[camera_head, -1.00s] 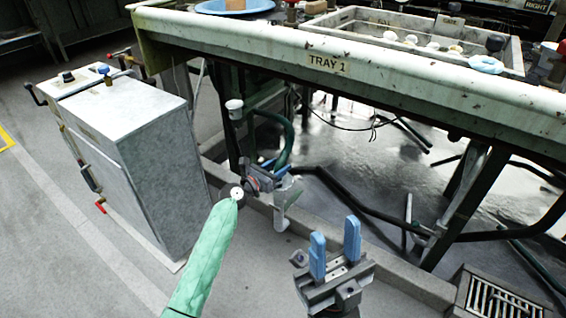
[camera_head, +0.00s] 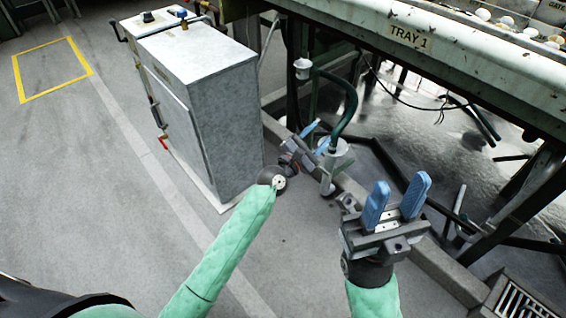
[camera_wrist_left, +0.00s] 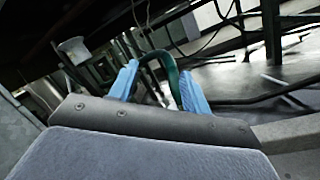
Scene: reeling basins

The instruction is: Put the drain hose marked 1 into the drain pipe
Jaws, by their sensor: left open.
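A dark green hose (camera_head: 351,100) hangs in a loop under the tray. Its lower end meets a white flanged piece (camera_head: 338,160) near the floor; I cannot tell whether it is inside it. I can read no number on the hose. A white cup-shaped fitting (camera_head: 302,68) stands left of the loop's top. My left gripper (camera_head: 316,138) is open beside the hose's lower part. In the left wrist view the hose (camera_wrist_left: 168,72) shows between the blue fingers, apparently beyond them, not gripped. My right gripper (camera_head: 396,204) is open and empty, nearer the camera.
The tray's edge marked TRAY 1 (camera_head: 460,50) overhangs on the right, with dark legs and pipes below. A low kerb (camera_head: 440,268) and a floor grate (camera_head: 520,303) lie at right. Floor at left is clear.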

